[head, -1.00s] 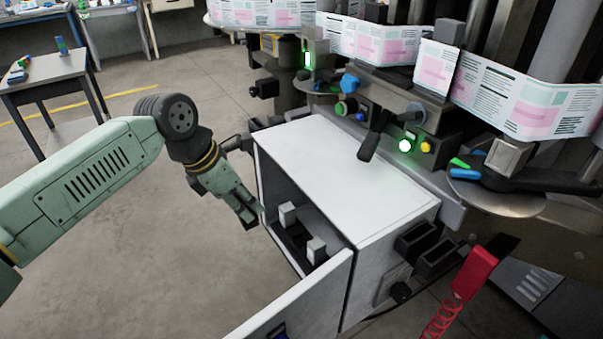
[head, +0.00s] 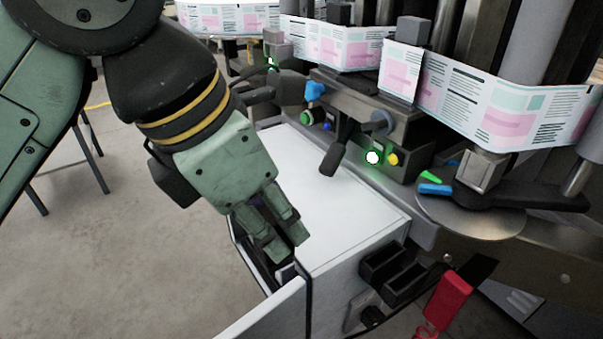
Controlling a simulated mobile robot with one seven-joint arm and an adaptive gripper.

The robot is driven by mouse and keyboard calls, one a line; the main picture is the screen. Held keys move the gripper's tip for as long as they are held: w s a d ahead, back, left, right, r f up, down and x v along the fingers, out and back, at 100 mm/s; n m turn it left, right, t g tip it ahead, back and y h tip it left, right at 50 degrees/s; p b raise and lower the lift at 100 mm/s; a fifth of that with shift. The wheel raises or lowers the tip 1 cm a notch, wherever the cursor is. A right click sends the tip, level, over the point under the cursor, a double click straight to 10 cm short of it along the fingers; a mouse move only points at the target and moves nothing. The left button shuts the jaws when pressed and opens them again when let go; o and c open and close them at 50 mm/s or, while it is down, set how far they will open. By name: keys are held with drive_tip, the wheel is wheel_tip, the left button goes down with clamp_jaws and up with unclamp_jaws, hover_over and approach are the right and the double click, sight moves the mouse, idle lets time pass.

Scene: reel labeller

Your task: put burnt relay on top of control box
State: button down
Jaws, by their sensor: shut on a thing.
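The control box (head: 325,205) is a white cabinet with a flat, empty top, and its front door (head: 262,318) stands open toward the viewer. My gripper (head: 283,250) points down at the open front of the box, and its fingers overlap the front edge of the top in the head view. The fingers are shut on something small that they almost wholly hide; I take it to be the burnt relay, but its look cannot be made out. Most of the box's inside is hidden behind the fingers and the door.
The labeller's control panel (head: 385,160), with a lit green button, stands behind the box. A dark lever (head: 333,158) reaches over the back of the box top. A red handle (head: 447,300) with a coiled cord and black holders (head: 395,268) are at the right.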

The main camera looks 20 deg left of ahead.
drive_tip(key=w+f+p, duration=0.1)
drive_tip(key=w+p, duration=0.1)
drive_tip(key=w, duration=0.3)
drive_tip(key=w+a+f+p, duration=0.1)
drive_tip(key=w+f+p, duration=0.1)
drive_tip(key=w, duration=0.3)
drive_tip(key=w+a+f+p, duration=0.1)
drive_tip(key=w+p, duration=0.1)
drive_tip(key=w, duration=0.3)
drive_tip(key=shift+w+a+f+p, duration=0.15)
drive_tip(key=shift+a+f+p, duration=0.1)
drive_tip(key=shift+p, duration=0.1)
drive_tip(key=shift+f, duration=0.25)
drive_tip(key=shift+f+b, duration=0.2)
drive_tip(key=shift+b, duration=0.2)
drive_tip(key=c, duration=1.3)
unclamp_jaws()
drive_tip(key=shift+r, duration=0.2)
